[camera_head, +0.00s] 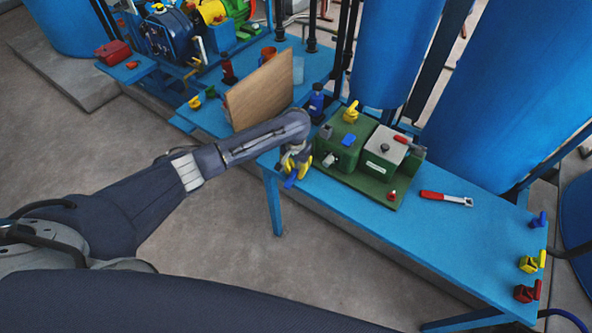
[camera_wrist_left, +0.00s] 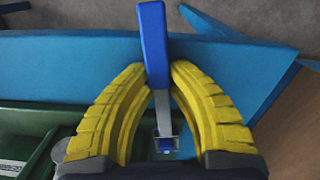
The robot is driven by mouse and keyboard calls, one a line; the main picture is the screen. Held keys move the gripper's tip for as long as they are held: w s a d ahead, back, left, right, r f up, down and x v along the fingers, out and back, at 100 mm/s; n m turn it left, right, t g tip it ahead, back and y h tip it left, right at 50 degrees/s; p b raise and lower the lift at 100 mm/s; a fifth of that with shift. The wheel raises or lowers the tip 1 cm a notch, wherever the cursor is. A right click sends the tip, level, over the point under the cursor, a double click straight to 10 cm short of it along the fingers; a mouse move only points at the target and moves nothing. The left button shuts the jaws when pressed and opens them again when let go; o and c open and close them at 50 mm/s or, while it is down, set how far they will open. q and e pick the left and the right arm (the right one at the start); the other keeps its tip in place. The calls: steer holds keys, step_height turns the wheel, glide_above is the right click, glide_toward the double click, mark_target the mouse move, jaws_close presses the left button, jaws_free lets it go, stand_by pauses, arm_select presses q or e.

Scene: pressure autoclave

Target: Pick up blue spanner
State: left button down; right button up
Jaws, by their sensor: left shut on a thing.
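The blue spanner (camera_wrist_left: 154,45) has a blue handle and a metal shank and head. In the left wrist view my left gripper (camera_wrist_left: 157,72), with yellow ribbed fingers, is shut on it, and the handle sticks out past the fingertips. In the head view the left gripper (camera_head: 296,163) is at the front edge of the blue bench, left of the green box. The spanner's blue handle (camera_head: 290,182) shows just below the fingers there. I cannot tell whether the spanner still touches the bench. My right gripper is not in view.
A green box (camera_head: 345,185) with a grey-lidded part stands on the blue bench (camera_head: 440,225) close to the gripper. A red-handled wrench (camera_head: 446,198) lies to its right. A wooden board (camera_head: 260,92) leans behind my left arm. Valves with coloured handles (camera_head: 528,264) line the bench's right end.

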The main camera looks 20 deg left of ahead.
mark_target(296, 169)
arm_select(q)
step_height(296, 169, up, 20)
stand_by(1.1)
